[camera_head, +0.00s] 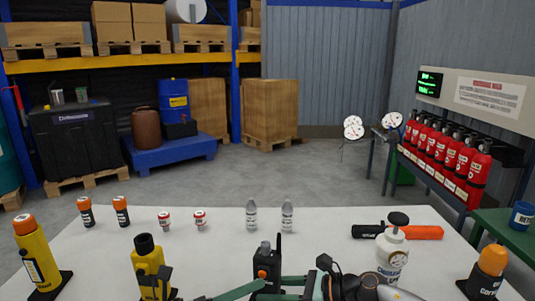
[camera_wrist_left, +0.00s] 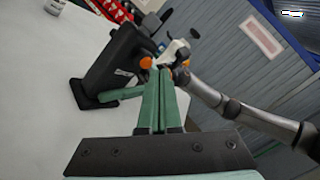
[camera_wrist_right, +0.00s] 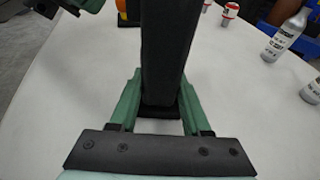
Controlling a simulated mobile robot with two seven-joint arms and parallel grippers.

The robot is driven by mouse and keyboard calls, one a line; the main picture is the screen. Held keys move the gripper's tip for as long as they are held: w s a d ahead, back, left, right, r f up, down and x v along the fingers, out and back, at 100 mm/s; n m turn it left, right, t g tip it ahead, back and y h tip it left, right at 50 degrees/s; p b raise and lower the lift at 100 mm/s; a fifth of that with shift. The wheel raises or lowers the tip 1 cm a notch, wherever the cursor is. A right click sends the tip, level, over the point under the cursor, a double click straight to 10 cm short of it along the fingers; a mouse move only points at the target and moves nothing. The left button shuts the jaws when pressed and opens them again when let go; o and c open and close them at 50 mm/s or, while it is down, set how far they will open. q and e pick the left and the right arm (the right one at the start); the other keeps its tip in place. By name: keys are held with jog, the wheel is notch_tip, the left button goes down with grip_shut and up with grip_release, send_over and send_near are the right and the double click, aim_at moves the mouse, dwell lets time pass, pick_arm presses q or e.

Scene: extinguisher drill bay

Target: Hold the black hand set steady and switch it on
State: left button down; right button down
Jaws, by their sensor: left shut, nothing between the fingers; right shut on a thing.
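The black hand set (camera_head: 267,262) stands upright at the table's near edge, its antenna up, with an orange spot on its face. My right gripper (camera_head: 286,282) is shut on its body; the right wrist view shows the hand set (camera_wrist_right: 162,50) between both green fingers (camera_wrist_right: 160,108). My left gripper (camera_head: 262,286) is shut and empty, its tips close to the hand set's face. In the left wrist view its closed fingers (camera_wrist_left: 156,75) end beside an orange knob (camera_wrist_left: 146,62) on the hand set (camera_wrist_left: 103,68). I cannot tell whether they touch.
A yellow torch-like unit (camera_head: 150,262) stands left of the hand set, and a white gauge bottle (camera_head: 392,255) right of it. Orange-capped units stand at both table ends. Small bottles (camera_head: 251,216) and red-capped items (camera_head: 165,221) line the far side. The table's middle (camera_head: 215,245) is clear.

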pick_arm(q)
jog(key=shift+w, duration=0.15)
dwell(0.3)
jog(key=shift+w+d, duration=0.15)
jog(key=shift+w, duration=0.15)
dwell(0.3)
jog(key=shift+s, duration=0.45)
jog(key=shift+s+a, duration=0.1)
jog(key=shift+a, duration=0.1)
pick_arm(e)
jog(key=shift+c, duration=1.4)
grip_release()
pick_arm(q)
jog(key=s, duration=0.1)
jog(key=s+a, duration=0.1)
jog(key=s, duration=0.3)
jog(key=shift+s+a, duration=0.25)
jog(key=shift+a, duration=0.1)
